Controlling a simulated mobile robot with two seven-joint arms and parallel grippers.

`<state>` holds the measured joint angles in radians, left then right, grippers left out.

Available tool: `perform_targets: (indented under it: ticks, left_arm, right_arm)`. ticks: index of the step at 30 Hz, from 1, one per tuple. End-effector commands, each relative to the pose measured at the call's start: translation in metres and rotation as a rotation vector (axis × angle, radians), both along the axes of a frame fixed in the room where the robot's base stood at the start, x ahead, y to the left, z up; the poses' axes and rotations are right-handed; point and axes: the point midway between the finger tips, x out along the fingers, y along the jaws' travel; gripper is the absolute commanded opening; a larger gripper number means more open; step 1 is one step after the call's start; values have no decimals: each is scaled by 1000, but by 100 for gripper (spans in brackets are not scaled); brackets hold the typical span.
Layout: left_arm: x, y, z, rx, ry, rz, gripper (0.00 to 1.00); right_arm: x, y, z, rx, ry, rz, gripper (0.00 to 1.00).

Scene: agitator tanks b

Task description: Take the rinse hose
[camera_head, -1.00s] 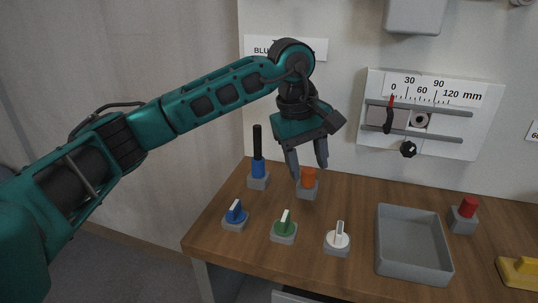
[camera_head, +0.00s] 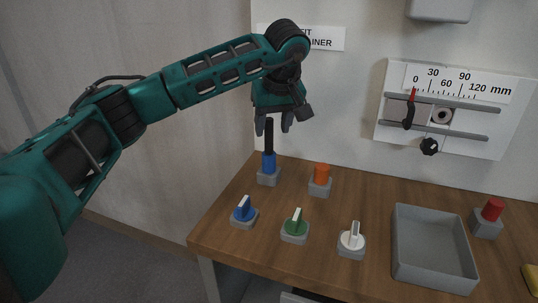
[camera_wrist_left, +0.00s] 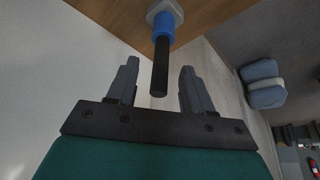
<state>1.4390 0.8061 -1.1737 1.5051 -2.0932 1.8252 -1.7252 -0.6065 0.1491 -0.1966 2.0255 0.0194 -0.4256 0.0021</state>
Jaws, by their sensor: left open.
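An upright black stem with a blue lower part (camera_head: 269,163) stands in a grey base at the back left of the wooden bench; I take it for the rinse hose. It also shows in the left wrist view (camera_wrist_left: 161,62), with its black end pointing towards my gripper. My left gripper (camera_head: 273,127) is open and empty at the top of the black stem. In the left wrist view its two fingers (camera_wrist_left: 158,88) appear on either side of the stem, with a gap to each. Whether the tip is between the fingers in depth is hard to tell. My right gripper is not in view.
An orange plug (camera_head: 321,174) stands close to the right of the stem. Blue (camera_head: 243,210), green (camera_head: 295,227) and white (camera_head: 351,241) knobs line the front. A grey tray (camera_head: 432,277) and a red button (camera_head: 493,209) lie right. A scale panel (camera_head: 455,110) is on the wall.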

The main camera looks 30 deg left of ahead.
Motion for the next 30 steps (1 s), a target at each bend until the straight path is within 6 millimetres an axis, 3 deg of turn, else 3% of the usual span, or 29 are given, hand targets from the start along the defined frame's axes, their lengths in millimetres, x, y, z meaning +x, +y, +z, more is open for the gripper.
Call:
perform_targets:
  ticks: [9, 17, 30]
  left_arm:
    - [12, 19, -38, 0, 2, 2, 51]
    - [13, 19, -40, -1, 1, 0, 51]
    - [13, 19, -39, -1, 1, 0, 10]
  right_arm:
    - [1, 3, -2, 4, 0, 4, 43]
    - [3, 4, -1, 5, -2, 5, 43]
    - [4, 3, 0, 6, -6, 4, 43]
